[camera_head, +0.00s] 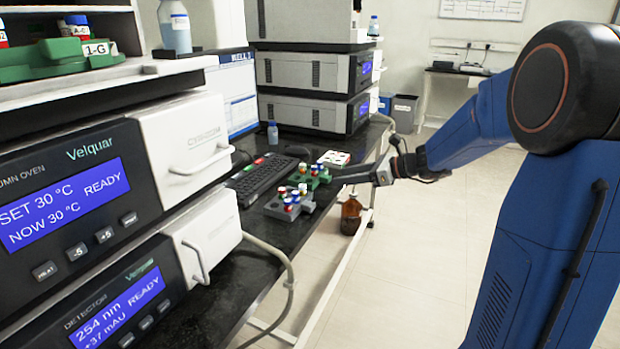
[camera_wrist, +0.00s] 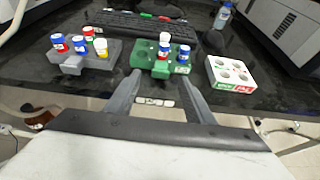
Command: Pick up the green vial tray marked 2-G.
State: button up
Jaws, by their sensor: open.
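A green vial tray (camera_head: 318,184) stands on the dark bench, holding several vials with red, white and blue caps. In the wrist view the green tray (camera_wrist: 148,54) is straight ahead, with a small white label too small to read. My gripper (camera_wrist: 160,80) is open, its two fingers pointing at the tray's near edge, one on each side of its protruding front tab. Nothing is held. Whether the fingertips touch the tray I cannot tell. In the head view my gripper (camera_head: 350,178) reaches in from the right, at the tray's right side.
A grey vial tray (camera_wrist: 98,58) stands left of the green one, a white tray (camera_wrist: 232,74) right. A keyboard (camera_wrist: 140,26) lies behind. Another green tray, marked 1-G (camera_head: 62,60), sits on the instrument at upper left. A brown bottle (camera_head: 351,214) stands below the bench edge.

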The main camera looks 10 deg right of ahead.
aim_at(330, 178)
jog(key=x, duration=0.5)
jog(key=c, duration=1.1)
jog(key=shift+c, duration=0.2)
